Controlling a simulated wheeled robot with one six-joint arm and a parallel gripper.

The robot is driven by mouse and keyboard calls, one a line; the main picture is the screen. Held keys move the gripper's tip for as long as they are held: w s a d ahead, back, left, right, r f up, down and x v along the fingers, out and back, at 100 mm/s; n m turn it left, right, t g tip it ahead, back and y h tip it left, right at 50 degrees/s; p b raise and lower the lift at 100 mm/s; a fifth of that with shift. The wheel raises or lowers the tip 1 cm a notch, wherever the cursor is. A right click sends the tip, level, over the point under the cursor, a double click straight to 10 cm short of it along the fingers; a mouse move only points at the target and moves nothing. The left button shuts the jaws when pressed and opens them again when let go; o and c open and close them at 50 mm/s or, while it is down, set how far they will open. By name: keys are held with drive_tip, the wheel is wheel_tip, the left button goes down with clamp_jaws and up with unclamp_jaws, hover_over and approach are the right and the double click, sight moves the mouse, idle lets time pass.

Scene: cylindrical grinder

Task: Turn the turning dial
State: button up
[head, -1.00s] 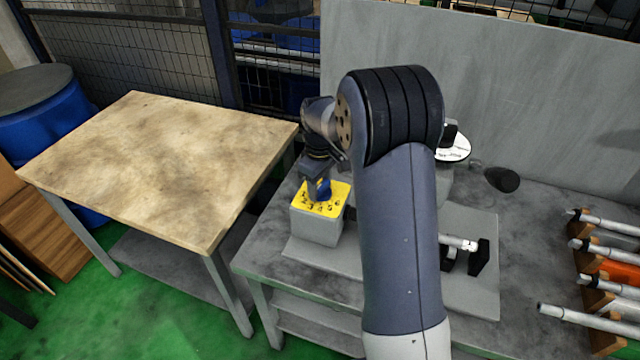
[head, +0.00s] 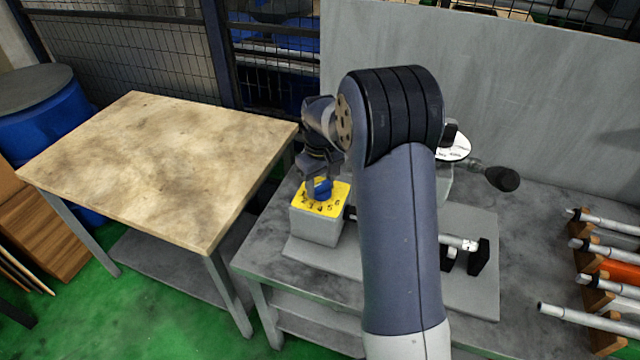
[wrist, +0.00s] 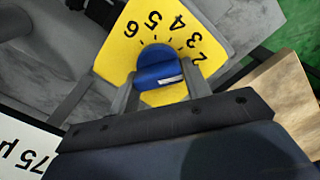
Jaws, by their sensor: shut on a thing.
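The turning dial (wrist: 158,66) is a blue round knob with a pale mark, on a yellow plate (wrist: 122,48) numbered around it. In the head view the dial (head: 322,186) sits on top of a grey box with the yellow plate (head: 338,199). My gripper (wrist: 160,85) has one finger on each side of the dial and is shut on it. In the head view my gripper (head: 321,180) reaches down onto the dial from above. The pale mark points toward the right in the wrist view, toward the numbers 2 and 3.
The dial's grey box (head: 316,228) stands on a grey metal bench (head: 530,240). A white round scale (head: 455,148) and a black handle (head: 503,179) are behind my arm. Several metal rods lie in racks (head: 597,280) at right. A wooden-topped table (head: 160,165) stands left.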

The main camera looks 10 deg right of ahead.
sight(321, 182)
drive_tip(key=shift+m, duration=1.1)
drive_tip(key=o, duration=0.9)
drive_tip(key=shift+o, duration=0.2)
drive_tip(key=shift+r, duration=0.15)
wheel_tip(321, 182, up, 11)
drive_tip(key=b, duration=0.1)
drive_tip(key=shift+f, duration=0.2)
